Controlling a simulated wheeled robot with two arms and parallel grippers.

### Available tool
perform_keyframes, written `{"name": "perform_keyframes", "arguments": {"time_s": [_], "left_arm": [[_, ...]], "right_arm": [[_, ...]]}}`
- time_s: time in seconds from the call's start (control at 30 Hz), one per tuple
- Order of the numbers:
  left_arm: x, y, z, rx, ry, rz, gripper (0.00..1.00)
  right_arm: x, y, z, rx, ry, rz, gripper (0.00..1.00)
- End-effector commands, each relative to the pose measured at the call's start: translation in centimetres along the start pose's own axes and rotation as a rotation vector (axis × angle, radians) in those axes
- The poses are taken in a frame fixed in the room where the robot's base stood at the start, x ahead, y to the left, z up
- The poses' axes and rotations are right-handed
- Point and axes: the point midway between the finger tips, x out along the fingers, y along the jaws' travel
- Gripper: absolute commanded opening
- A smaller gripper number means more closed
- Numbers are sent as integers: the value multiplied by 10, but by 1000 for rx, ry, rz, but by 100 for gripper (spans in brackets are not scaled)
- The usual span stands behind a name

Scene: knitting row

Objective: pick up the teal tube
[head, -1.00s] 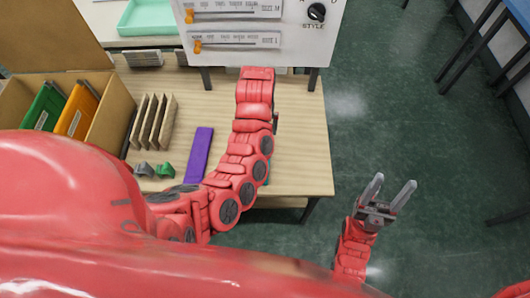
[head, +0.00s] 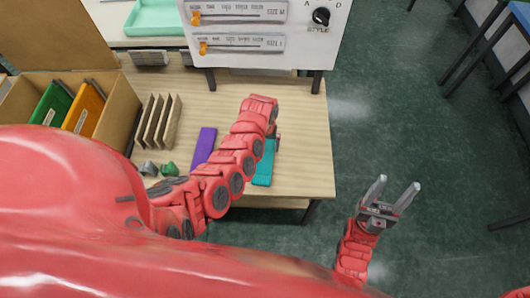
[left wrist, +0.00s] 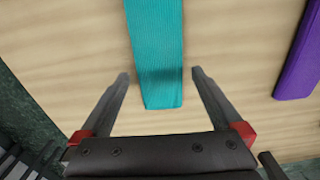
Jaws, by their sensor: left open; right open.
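The teal tube (head: 264,165) lies flat on the wooden table, partly hidden behind my left arm in the head view. In the left wrist view the teal tube (left wrist: 155,50) is a ribbed strip running up out of the picture. Its near end lies between the fingers of my left gripper (left wrist: 160,78), which is open with bare table showing on both sides of the tube. In the head view the left gripper's fingers are hidden by its arm. My right gripper (head: 392,194) is open and empty over the floor, right of the table.
A purple strip (head: 205,143) lies left of the teal tube and also shows in the left wrist view (left wrist: 300,62). A cardboard box (head: 121,105) with folders, grey-brown slats (head: 163,120) and a small green piece (head: 168,169) lie further left. A control panel (head: 265,60) stands behind.

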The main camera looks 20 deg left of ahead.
Motion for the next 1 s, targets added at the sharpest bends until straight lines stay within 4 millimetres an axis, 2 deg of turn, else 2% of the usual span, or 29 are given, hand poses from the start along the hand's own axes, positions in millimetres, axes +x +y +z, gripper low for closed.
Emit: {"name": "perform_keyframes", "arguments": {"time_s": [0.17, 0.33, 0.73, 0.77, 1.0], "left_arm": [[13, 0, 0, 1, -4, -1, 100], [29, 2, 0, 6, -1, -1, 100], [35, 1, 0, 0, 0, 1, 100], [35, 1, 0, 0, 0, 0, 96], [35, 1, 0, 0, 0, 1, 53]], "right_arm": [[4, 0, -1, 0, 0, 0, 60], [-1, 0, 0, 0, 0, 0, 60], [-1, 0, 0, 0, 0, 0, 60], [-1, 0, 0, 0, 0, 0, 60], [-1, 0, 0, 0, 0, 0, 60]]}}
